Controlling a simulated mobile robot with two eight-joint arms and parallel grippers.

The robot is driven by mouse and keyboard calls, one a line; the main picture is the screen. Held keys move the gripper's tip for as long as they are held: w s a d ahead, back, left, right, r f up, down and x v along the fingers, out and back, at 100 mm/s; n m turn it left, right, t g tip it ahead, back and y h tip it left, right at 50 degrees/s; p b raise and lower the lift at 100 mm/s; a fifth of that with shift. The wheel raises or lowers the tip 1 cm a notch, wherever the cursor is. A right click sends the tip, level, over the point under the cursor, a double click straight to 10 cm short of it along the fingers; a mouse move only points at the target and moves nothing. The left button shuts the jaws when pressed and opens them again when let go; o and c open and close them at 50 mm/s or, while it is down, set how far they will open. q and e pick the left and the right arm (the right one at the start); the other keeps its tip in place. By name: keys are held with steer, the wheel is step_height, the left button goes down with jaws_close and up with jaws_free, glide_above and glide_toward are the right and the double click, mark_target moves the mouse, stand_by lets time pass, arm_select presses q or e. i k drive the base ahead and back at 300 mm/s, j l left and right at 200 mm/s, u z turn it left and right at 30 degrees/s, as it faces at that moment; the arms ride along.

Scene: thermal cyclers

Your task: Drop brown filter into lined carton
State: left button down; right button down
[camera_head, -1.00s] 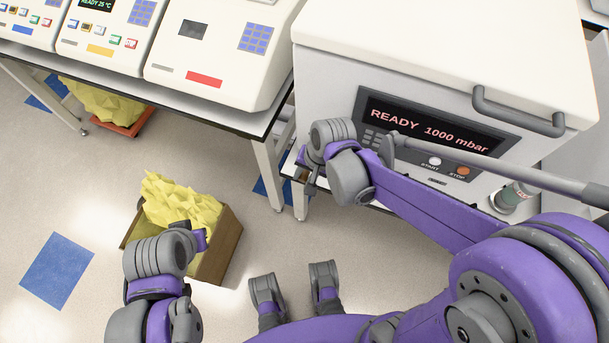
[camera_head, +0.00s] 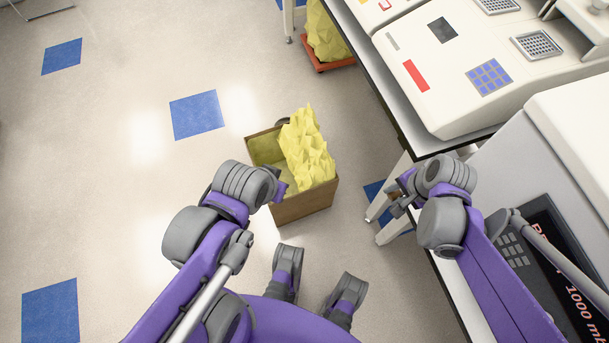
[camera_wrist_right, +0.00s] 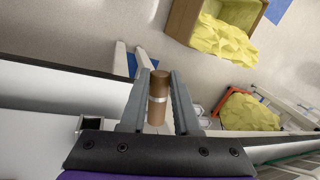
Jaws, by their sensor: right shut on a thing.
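The lined carton (camera_head: 305,205) is a brown open box on the floor, with crumpled yellow lining (camera_head: 308,150) bulging up along one side. It also shows at the top of the right wrist view (camera_wrist_right: 182,22). My right gripper (camera_head: 398,203) is to the right of the carton, beside the bench edge. In the right wrist view the right gripper (camera_wrist_right: 158,85) is shut on the brown filter (camera_wrist_right: 158,98), a short cylinder with a pale band, held apart from the carton. My left gripper (camera_head: 282,190) overlaps the carton's near left side in the picture; its fingers are mostly hidden.
A bench with white cyclers (camera_head: 450,70) runs along the right, its legs near my right gripper. A red tray (camera_head: 330,64) with yellow material sits under the bench. Floor left of the carton is clear.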

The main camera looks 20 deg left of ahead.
mark_target(296, 184)
steer(key=u, duration=1.05)
